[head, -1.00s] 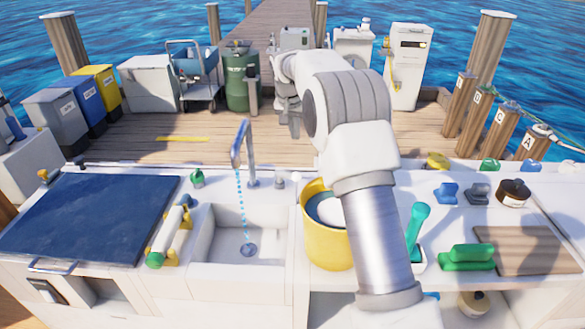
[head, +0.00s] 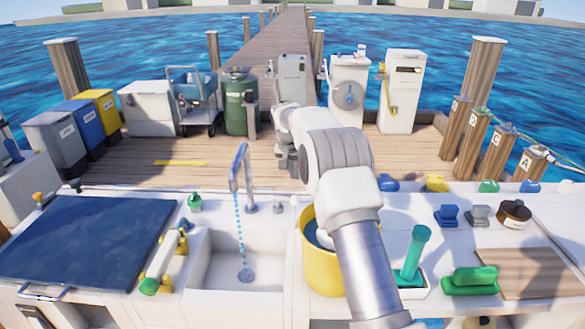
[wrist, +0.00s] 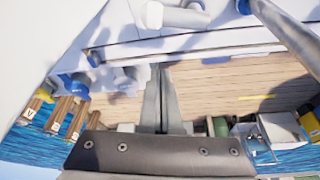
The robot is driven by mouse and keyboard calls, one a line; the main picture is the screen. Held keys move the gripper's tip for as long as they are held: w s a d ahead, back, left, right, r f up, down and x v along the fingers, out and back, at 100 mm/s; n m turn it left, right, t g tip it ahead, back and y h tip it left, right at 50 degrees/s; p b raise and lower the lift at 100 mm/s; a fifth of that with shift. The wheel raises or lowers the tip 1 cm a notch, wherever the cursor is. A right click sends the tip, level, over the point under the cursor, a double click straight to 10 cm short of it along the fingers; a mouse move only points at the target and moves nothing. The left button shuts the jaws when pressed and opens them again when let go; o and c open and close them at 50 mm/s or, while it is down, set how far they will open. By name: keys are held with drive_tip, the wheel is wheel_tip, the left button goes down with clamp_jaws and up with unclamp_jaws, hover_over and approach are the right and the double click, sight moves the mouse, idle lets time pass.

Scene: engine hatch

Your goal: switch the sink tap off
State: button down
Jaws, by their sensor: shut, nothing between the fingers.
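The sink tap (head: 239,166) is a grey arched spout behind the sink (head: 218,262). A dotted blue stream of water (head: 239,235) runs from it to the drain. A small pale knob (head: 279,208) stands just right of the tap's base; I cannot tell whether it is the handle. My gripper (wrist: 160,68) shows in the wrist view with its fingers together and empty. In that view a grey-blue tube, likely the tap spout (wrist: 285,38), crosses the upper right, apart from the fingers. In the head view my arm hides the fingers.
A yellow bucket (head: 318,268) stands right of the sink, partly behind my arm. A dark blue hatch cover (head: 85,240) lies left. A green-ended roller (head: 163,262) lies by the sink's left edge.

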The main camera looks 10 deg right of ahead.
sight(290, 198)
wheel_tip(290, 198, down, 4)
drive_tip(key=shift+s+r+b, duration=0.1)
drive_tip(key=shift+b, duration=0.4)
drive_tip(key=shift+s+a+f, duration=0.15)
drive_tip(key=shift+s+a, duration=0.15)
drive_tip(key=shift+s, duration=0.25)
drive_tip(key=shift+s+a+f, duration=0.15)
drive_tip(key=shift+s+a, duration=0.1)
drive_tip(key=shift+s, duration=0.25)
drive_tip(key=shift+s+a+m, duration=0.1)
drive_tip(key=shift+s+m, duration=0.2)
drive_tip(key=shift+m, duration=0.5)
drive_tip(key=m, duration=0.1)
drive_tip(key=s+m+g+h+p, duration=0.1)
drive_tip(key=m, duration=0.2)
drive_tip(key=shift+s+a+r+h, duration=0.1)
drive_tip(key=shift+s+a+h, duration=0.2)
drive_tip(key=m+g+p, duration=0.1)
drive_tip(key=m, duration=0.1)
drive_tip(key=s+a+m+g+p, duration=0.1)
drive_tip(key=m, duration=0.2)
drive_tip(key=shift+s+a+h, duration=0.1)
drive_tip(key=shift+s+h, duration=0.05)
drive_tip(key=shift+h, duration=0.15)
drive_tip(key=shift+s+a+p, duration=0.1)
drive_tip(key=shift+a+p, duration=0.1)
drive_tip(key=shift+p, duration=0.1)
drive_tip(key=shift+a, duration=0.1)
